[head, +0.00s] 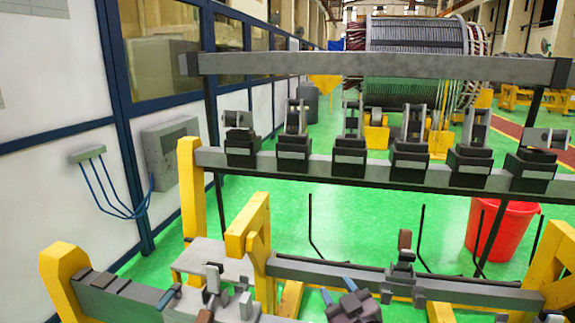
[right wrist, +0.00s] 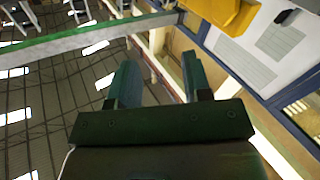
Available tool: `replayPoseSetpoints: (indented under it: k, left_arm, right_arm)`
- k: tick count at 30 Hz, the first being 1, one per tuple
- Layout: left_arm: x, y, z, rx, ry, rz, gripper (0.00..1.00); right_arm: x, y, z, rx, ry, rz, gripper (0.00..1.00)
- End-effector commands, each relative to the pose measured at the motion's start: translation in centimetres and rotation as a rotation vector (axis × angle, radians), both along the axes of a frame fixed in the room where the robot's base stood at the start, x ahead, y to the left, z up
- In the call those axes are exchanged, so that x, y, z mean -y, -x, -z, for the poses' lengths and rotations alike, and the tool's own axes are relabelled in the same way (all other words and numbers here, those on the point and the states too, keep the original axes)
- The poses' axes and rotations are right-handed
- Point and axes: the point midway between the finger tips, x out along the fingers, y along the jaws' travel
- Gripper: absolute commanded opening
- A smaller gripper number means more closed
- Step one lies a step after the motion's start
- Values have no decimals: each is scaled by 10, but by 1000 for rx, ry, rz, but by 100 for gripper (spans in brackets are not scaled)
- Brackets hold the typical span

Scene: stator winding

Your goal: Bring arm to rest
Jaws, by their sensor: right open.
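My right gripper (head: 338,290) shows at the bottom of the head view, right of centre. It is dark with blue fingertips pointing away from me. In the right wrist view its two teal fingers (right wrist: 158,72) stand apart with nothing between them. I cannot make out my left gripper in the head view.
A grey rail (head: 365,168) with several black clamp blocks crosses ahead, below a higher grey beam (head: 370,66). Yellow posts (head: 190,195) and a lower dark bar (head: 330,274) stand nearer. A red bucket (head: 500,228) is at the right. A large wound stator (head: 415,45) stands behind. A white wall panel (head: 100,200) is at the left.

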Motion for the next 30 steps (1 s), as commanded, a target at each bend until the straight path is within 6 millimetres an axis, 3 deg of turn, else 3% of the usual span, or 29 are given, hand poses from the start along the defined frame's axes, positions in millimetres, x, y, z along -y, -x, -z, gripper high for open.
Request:
replayPoseSetpoints:
  k: [3,8,16,21,24,30]
  left_arm:
    - [0,0,0,0,0,0,0]
    - [0,0,0,0,0,0,0]
    - [0,0,0,0,0,0,0]
    - [0,0,0,-1,0,0,0]
    - [0,0,0,-1,0,0,0]
    - [0,1,0,-1,0,0,0]
  right_arm:
    - [38,31,45,-126,-54,66,45]
    - [82,78,95,-256,-110,153,45]
    - [147,178,175,-455,-114,305,45]
    - [165,238,213,-569,-101,362,45]
    - [168,259,225,-609,-97,377,45]
    - [171,273,231,-634,-94,385,45]
